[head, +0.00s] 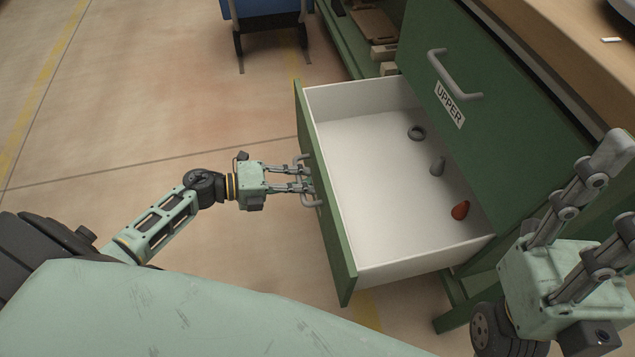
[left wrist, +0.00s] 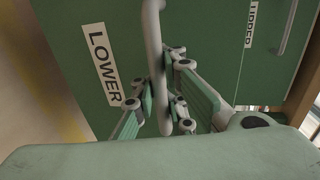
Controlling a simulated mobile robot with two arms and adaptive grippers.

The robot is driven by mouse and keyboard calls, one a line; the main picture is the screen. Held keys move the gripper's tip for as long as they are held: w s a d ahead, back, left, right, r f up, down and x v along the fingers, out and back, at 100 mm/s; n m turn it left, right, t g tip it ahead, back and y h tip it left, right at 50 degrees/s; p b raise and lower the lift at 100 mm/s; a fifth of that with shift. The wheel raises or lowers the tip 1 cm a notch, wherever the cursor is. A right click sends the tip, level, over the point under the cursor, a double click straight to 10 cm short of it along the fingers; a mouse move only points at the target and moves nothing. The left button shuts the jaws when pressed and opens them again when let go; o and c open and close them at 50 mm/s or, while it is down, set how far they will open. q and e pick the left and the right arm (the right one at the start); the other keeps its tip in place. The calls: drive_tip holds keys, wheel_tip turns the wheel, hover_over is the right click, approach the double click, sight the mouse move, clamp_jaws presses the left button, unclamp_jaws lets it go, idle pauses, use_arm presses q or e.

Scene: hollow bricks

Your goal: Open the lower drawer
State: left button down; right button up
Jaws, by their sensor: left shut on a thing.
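The lower drawer (head: 347,262) is pulled well out of the green cabinet, its white inside showing in the head view. In the left wrist view its green front carries a "LOWER" label (left wrist: 100,62). My left gripper (head: 303,184) is shut on the drawer's grey bar handle (left wrist: 153,40), with a finger on each side of the bar. The upper drawer (head: 480,140), labelled "UPPER", is closed above it. My right gripper (head: 622,192) is at the right edge of the head view, fingers apart and empty, partly cut off.
A wooden worktop (head: 560,45) is above the cabinet. A blue object (head: 268,10) stands at the back. Floor left of the drawer is clear.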

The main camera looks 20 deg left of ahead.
use_arm(q)
drive_tip(key=shift+s+a+r, duration=0.1)
drive_tip(key=shift+s+a, duration=0.1)
drive_tip(key=shift+a, duration=0.2)
drive_tip(key=c, duration=1.8)
unclamp_jaws()
drive_tip(key=v, duration=1.2)
